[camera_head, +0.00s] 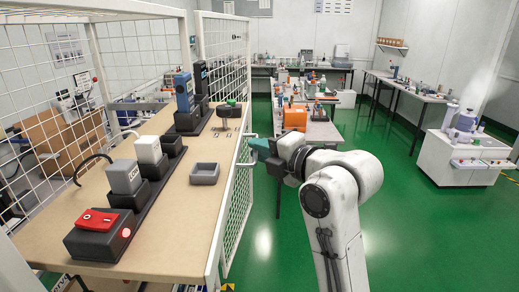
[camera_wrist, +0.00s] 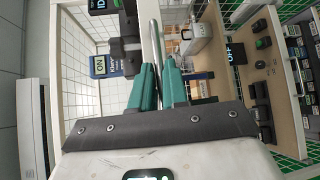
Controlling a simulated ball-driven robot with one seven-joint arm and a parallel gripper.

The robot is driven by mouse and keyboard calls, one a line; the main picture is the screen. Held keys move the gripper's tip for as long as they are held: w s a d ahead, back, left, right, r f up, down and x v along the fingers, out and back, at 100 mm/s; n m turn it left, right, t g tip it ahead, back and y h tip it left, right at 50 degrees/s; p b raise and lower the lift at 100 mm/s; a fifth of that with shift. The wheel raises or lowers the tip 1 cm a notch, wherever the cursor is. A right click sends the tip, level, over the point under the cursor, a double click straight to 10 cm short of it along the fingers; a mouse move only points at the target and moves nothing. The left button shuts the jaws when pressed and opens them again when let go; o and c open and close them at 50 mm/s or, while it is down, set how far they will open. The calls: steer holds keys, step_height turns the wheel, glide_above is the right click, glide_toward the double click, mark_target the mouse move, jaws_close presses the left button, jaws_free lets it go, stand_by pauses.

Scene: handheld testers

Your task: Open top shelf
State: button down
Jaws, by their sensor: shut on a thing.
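My gripper (camera_head: 253,151), with teal fingers, is at the front edge of the wire-mesh shelf unit. It is shut on a pale metal bar handle (camera_head: 243,166) on a white-framed mesh panel (camera_head: 237,205). In the wrist view, my gripper (camera_wrist: 158,68) has its fingers on either side of the vertical handle bar (camera_wrist: 155,40). The top shelf board (camera_head: 165,215) is tan and lies behind the panel. The fingertips' exact contact is partly hidden in the head view.
On the shelf stand a black box with a red switch (camera_head: 97,219), a grey device (camera_head: 124,177), a white device (camera_head: 148,149), a blue device (camera_head: 183,92) and a grey tray (camera_head: 204,174). Green floor (camera_head: 270,225) is clear right of the panel. A cluttered bench (camera_head: 318,132) stands beyond.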

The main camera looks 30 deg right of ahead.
steer(key=c, duration=1.2)
jaws_free()
steer(key=shift+s, duration=0.1)
steer(key=s+d+r+p, duration=0.1)
steer(key=s+p, duration=0.1)
steer(key=s, duration=0.6)
steer(key=shift+r, duration=0.4)
steer(key=p, duration=0.4)
steer(key=shift+s+d+p, duration=0.1)
steer(key=shift+s+p, duration=0.2)
steer(key=shift+s+p, duration=0.1)
steer(key=shift+p, duration=0.45)
steer(key=p, duration=0.2)
steer(key=s+p, duration=0.1)
steer(key=p, duration=0.1)
steer(key=shift+s+d+f, duration=0.1)
steer(key=shift+s+d, duration=0.05)
steer(key=shift+s, duration=0.1)
